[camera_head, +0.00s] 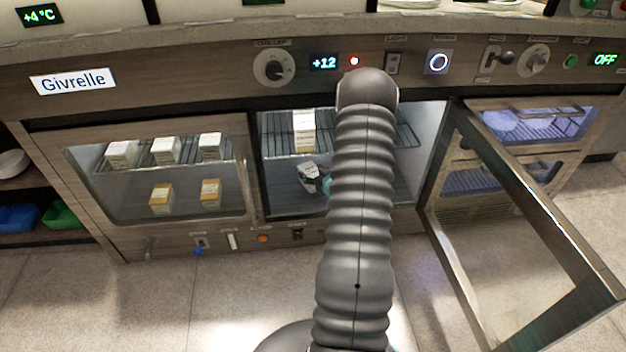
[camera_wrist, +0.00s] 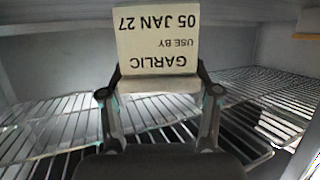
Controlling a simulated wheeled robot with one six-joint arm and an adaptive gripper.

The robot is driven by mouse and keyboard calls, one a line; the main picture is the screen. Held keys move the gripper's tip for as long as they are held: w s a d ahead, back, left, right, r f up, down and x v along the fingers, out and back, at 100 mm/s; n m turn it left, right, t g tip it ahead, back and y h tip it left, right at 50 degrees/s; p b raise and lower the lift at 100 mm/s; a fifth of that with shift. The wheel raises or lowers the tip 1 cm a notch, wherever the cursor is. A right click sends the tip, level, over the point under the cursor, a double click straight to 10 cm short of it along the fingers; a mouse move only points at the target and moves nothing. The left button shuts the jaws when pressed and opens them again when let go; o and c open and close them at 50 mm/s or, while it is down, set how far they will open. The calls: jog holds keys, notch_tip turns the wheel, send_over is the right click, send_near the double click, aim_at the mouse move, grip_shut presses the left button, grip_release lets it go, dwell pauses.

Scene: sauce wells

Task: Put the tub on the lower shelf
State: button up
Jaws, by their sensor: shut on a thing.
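The tub (camera_wrist: 158,45) is a pale box with a label reading GARLIC, USE BY 05 JAN 27, upside down in the wrist view. My gripper (camera_wrist: 160,92) is shut on it, one finger on each side. In the head view the tub (camera_head: 310,177) shows tilted inside the open middle compartment, below the upper wire shelf (camera_head: 275,132). A teal bit of my gripper (camera_head: 326,185) shows beside it; my arm hides the rest. The lower shelf (camera_head: 285,200) lies beneath the tub. I cannot tell whether they touch.
Another pale box (camera_head: 304,130) stands on the upper shelf. The open glass door (camera_head: 530,240) swings out at the right. The closed left compartment (camera_head: 150,180) holds several boxes. A panel with knobs (camera_head: 273,67) and a +12 display (camera_head: 323,63) runs above.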

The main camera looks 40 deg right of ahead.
jog(key=shift+f, duration=1.3)
jog(key=shift+f+b, duration=0.2)
jog(key=shift+b, duration=0.2)
jog(key=o, duration=1.4)
jog(key=shift+o, duration=0.2)
jog(key=shift+r, duration=0.2)
jog(key=shift+s+r+p, duration=0.1)
jog(key=shift+s+p, duration=0.1)
jog(key=shift+p, duration=0.1)
jog(key=v, duration=1.1)
jog(key=shift+s+p, duration=0.3)
jog(key=shift+p, duration=0.15)
jog(key=shift+a, duration=0.1)
